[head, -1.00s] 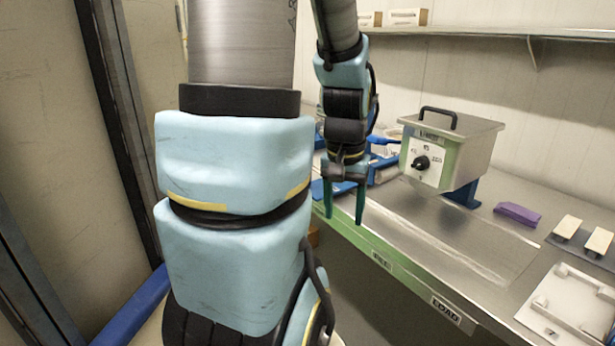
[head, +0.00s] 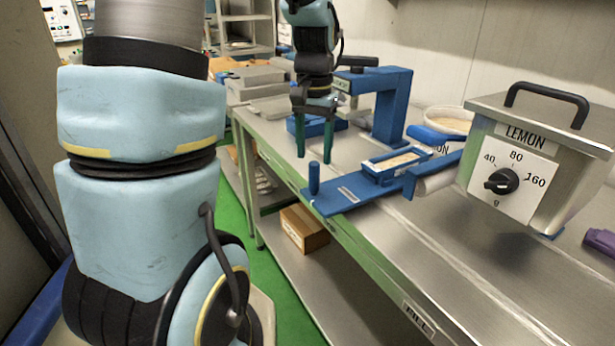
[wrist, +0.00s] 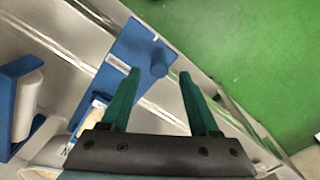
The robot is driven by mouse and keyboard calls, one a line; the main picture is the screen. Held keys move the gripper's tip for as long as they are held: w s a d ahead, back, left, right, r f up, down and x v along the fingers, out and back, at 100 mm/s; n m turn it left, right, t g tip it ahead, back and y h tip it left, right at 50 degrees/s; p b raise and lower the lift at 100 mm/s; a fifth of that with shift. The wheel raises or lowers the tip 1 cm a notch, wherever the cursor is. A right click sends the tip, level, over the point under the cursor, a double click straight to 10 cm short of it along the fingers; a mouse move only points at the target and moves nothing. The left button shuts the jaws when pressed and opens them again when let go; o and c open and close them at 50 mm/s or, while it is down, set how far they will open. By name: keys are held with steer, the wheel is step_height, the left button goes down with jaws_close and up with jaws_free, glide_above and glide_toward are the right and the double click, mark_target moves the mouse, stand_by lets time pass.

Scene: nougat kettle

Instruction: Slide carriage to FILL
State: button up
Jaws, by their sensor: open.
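The carriage looks to be the blue plate (head: 345,199) at the bench's front edge. It has an upright blue peg (head: 314,178) at its near left end and a shallow blue tray (head: 378,178) with pale filling. My gripper (head: 314,157) is open and empty, pointing down, with its green fingertips just above the peg in the head view. In the wrist view, the peg (wrist: 158,62) shows between and beyond the open fingers (wrist: 159,73). I cannot tell whether a finger touches it. A FILL label (head: 418,319) is on the bench's front edge, right of the carriage.
A metal kettle (head: 520,187) marked LEMON, with a dial, stands at the right. A blue press frame (head: 395,105) stands behind the carriage, with a white bowl (head: 449,119) to its right. A cardboard box (head: 305,229) sits on the lower shelf. Bench in front of the kettle is clear.

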mark_target(314, 181)
step_height(314, 181, down, 8)
steer(key=shift+f+p, duration=0.1)
steer(key=shift+p, duration=0.45)
jaws_close()
stand_by(1.2)
